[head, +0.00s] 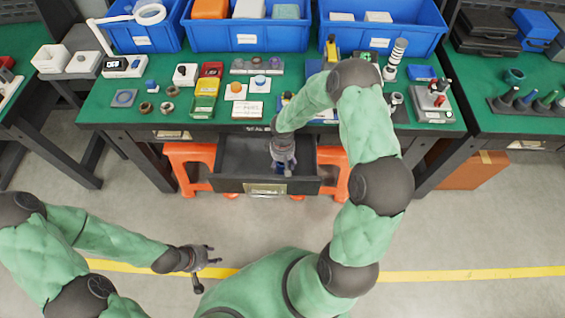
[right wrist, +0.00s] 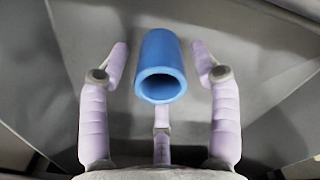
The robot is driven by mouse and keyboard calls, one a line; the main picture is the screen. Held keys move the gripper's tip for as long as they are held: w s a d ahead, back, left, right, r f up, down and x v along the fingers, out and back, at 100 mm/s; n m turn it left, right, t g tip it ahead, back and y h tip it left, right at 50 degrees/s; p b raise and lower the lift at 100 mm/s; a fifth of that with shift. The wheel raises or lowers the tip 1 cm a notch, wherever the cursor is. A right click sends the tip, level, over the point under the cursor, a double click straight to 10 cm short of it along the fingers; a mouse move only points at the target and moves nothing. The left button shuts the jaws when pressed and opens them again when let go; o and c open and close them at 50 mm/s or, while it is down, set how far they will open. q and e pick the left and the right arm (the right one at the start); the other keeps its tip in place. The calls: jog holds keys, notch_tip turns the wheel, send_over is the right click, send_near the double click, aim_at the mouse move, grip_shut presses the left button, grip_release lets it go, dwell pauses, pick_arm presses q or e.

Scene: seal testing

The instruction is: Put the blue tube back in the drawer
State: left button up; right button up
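The open drawer (head: 234,183) is pulled out from under the middle of the workbench. My right gripper (head: 287,165) reaches down into it. In the right wrist view the blue tube (right wrist: 161,68) is between the spread fingers of my right gripper (right wrist: 161,65), with its open end toward the camera. Gaps show between the tube and both side fingers, so the gripper is open. The tube appears to be over or on the grey drawer floor; contact cannot be told. In the head view the gripper mostly hides it. My left gripper (head: 207,262) is open and empty over the floor.
The green-topped workbench (head: 140,75) holds small parts, trays and devices. Blue bins (head: 262,37) stand along its back. An orange stool (head: 185,160) stands beneath the bench on the left of the drawer. The floor in front is clear.

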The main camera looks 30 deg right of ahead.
jog(key=shift+r, duration=0.1)
jog(key=shift+r+p, duration=0.25)
jog(key=shift+p, duration=0.05)
notch_tip(320, 180, up, 12)
jog(key=p, duration=0.4)
jog(key=shift+f, duration=0.15)
dwell(0.9)
